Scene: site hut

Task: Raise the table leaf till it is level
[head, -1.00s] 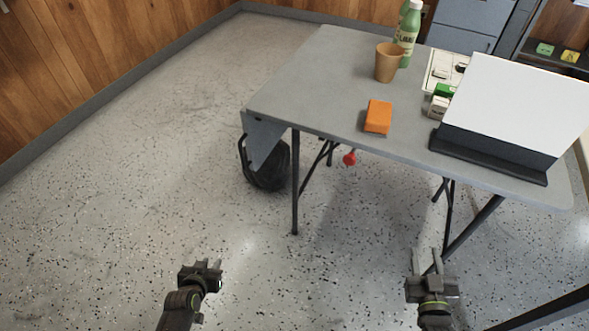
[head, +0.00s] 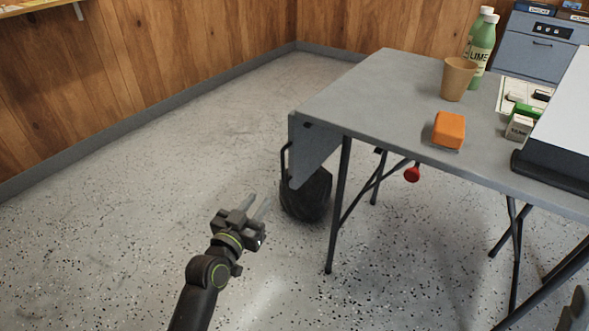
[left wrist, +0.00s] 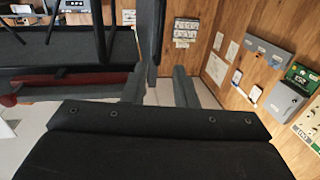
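The grey table (head: 385,85) stands right of centre in the head view. Its leaf (head: 312,152) hangs down from the table's left end, not level with the top. A red knob (head: 412,173) shows under the table's front edge. My left gripper (head: 257,206) is open and empty, below and left of the leaf, apart from it. Its two spread fingers also show in the left wrist view (left wrist: 160,88). A small part of what looks like my right gripper (head: 577,308) shows at the bottom right edge; its fingers cannot be made out.
A black rounded object (head: 306,195) sits on the floor behind the leaf. On the tabletop are an orange block (head: 449,130), a tan cup (head: 458,78), green bottles (head: 481,47) and small boxes (head: 519,127). Dark table legs (head: 338,205) stand below. The floor at left is clear.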

